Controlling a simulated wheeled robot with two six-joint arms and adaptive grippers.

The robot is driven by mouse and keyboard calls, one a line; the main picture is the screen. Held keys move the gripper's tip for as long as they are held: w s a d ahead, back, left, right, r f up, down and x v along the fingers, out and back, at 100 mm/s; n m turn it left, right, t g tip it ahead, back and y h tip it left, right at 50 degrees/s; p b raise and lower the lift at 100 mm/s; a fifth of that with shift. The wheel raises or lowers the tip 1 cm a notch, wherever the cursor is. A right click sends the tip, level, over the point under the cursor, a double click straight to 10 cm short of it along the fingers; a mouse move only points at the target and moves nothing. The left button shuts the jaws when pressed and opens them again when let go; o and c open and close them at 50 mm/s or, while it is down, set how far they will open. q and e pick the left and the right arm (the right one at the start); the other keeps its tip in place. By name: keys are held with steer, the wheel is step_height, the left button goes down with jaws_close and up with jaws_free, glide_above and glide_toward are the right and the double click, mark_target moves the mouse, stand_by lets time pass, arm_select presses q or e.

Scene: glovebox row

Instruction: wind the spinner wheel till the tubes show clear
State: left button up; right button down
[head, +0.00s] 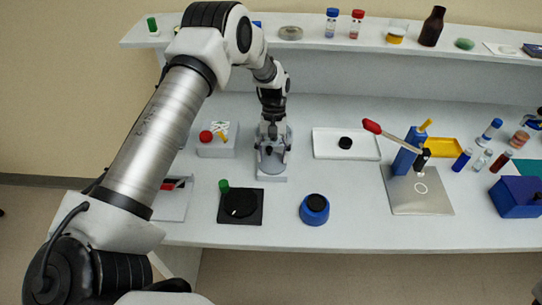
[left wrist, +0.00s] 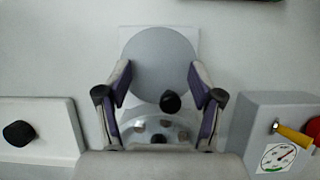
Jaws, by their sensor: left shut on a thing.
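The spinner stands near the middle of the bench, and its pale base (head: 272,179) shows below my left gripper (head: 272,147). In the left wrist view the grey round spinner wheel (left wrist: 160,60) lies between the fingers of my left gripper (left wrist: 160,75). A black knob (left wrist: 170,102) sits at the wheel's near edge. Below it, several small brownish and dark tube ends (left wrist: 139,127) show in a pale round part; how clear they are I cannot tell. My right gripper is not in view.
Left of the spinner is a gauge box (head: 217,146) with a red knob and yellow lever. Right is a white tray (head: 325,150) with a black knob. In front are a black dial plate (head: 253,215) and blue round pot (head: 314,209).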

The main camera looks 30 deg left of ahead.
arm_select(q)
steer(key=shift+s+d+f, duration=0.1)
steer(key=shift+s+f, duration=0.1)
steer(key=shift+f, duration=0.1)
steer(key=o, duration=1.3)
steer(key=shift+w, duration=0.4)
steer(key=shift+s+r, duration=0.1)
steer(key=shift+r, duration=0.05)
steer(key=v, duration=1.1)
steer(key=shift+w+r, duration=0.25)
steer(key=shift+w, duration=0.1)
